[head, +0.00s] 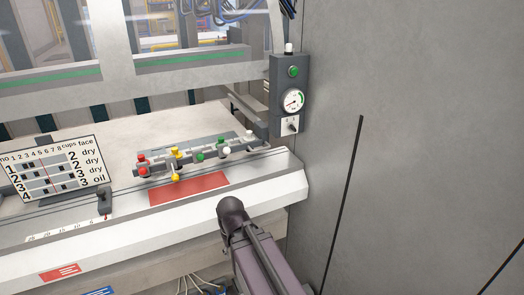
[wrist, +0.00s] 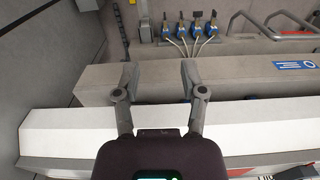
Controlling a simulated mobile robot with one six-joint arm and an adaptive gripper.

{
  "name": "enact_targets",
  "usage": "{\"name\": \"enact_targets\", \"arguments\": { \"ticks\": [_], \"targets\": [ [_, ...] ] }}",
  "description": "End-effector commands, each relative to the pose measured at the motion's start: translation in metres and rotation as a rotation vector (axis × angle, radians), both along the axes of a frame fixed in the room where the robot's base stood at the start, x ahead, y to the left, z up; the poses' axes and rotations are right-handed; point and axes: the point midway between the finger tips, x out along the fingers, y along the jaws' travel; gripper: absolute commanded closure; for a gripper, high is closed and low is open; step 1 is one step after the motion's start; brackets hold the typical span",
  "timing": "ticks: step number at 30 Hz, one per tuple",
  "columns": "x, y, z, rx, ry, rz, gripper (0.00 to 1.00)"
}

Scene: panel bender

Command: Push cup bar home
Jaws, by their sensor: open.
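The cup bar (head: 205,152) is a grey bar lying on the machine bed in the head view. It carries red, yellow, green and white fittings along its length. A red plate (head: 188,189) lies on the bed in front of it. My gripper (wrist: 158,80) is open in the wrist view, with its two fingers spread apart and nothing between them. It is over the front of the machine, near a beige beam (wrist: 235,78). In the head view only my arm shows at the front edge; the fingers cannot be made out. The cup bar cannot be made out in the wrist view.
A chart board (head: 55,172) stands at the left, with a small dark stop (head: 104,199) on the scale. A control box (head: 290,95) with a green button and gauge hangs at the right, beside a grey wall (head: 420,130). Blue valves (wrist: 190,27) with hoses show in the wrist view.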

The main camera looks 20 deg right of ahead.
Motion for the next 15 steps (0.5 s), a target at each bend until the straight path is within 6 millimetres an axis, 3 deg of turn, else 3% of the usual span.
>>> {"name": "enact_targets", "arguments": {
  "ticks": [8, 11, 15],
  "targets": [
    [0.004, 0.000, -0.001, 0.012, -0.011, -0.009, 0.46],
    [0.015, -0.001, -0.002, 0.042, -0.039, -0.033, 0.46],
    [0.046, -0.005, -0.004, 0.130, -0.123, -0.112, 0.46]
  ]
}}
